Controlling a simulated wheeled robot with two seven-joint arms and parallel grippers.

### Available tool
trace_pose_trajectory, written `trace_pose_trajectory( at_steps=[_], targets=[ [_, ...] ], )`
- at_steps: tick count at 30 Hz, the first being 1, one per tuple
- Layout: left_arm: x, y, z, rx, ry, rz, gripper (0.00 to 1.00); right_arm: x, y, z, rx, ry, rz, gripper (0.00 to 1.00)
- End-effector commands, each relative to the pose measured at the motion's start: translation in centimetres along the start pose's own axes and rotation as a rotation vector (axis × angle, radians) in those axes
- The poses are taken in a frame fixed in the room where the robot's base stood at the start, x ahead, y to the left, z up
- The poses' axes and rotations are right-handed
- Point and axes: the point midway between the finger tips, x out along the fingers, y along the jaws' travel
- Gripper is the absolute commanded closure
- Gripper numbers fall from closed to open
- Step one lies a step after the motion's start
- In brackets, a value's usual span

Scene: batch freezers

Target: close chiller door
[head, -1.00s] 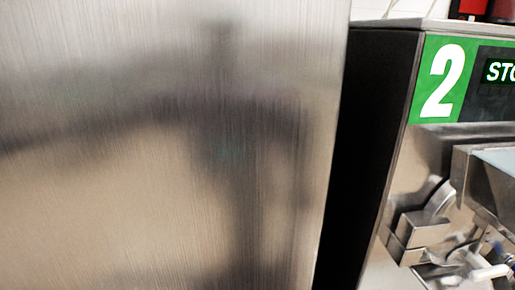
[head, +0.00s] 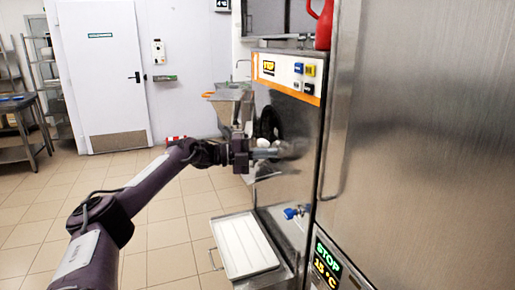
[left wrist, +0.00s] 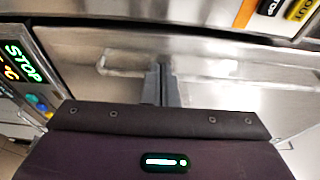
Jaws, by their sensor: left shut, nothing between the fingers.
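A large brushed-steel panel (head: 435,120), which looks like the chiller door, fills the right side of the head view. I cannot tell from here whether it stands open or flush. A display reading STOP and 15 °C (head: 326,264) sits by its lower left; it also shows at the left of the left wrist view (left wrist: 22,62). My left gripper (head: 278,152) is shut and empty, in front of the steel machine with an orange-edged panel (head: 285,72), left of the large panel. In the left wrist view its fingers (left wrist: 160,75) point at blurred steel; contact is unclear.
A white tray (head: 243,246) juts out below my left gripper. A blue tap (head: 296,212) is on the machine's front. A red container (head: 320,25) stands on top. Open tiled floor (head: 160,215) lies to the left, with a white door (head: 103,75) behind.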

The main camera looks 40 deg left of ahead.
Motion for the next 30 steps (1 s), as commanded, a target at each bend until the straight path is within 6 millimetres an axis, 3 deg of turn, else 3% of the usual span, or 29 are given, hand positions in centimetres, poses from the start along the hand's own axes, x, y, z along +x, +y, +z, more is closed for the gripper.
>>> trace_pose_trajectory(
  at_steps=[15, 30],
  targets=[
    [-2.0, 0.2, 4.0, -0.005, -0.003, -0.006, 1.00, 0.0, 0.2, 1.2, -0.001, -0.016, 0.003, 0.81],
    [-2.8, -0.1, 4.8, 0.001, -0.001, 0.000, 1.00, 0.2, 0.2, 1.2, -0.001, -0.016, 0.003, 0.81]
  ],
)
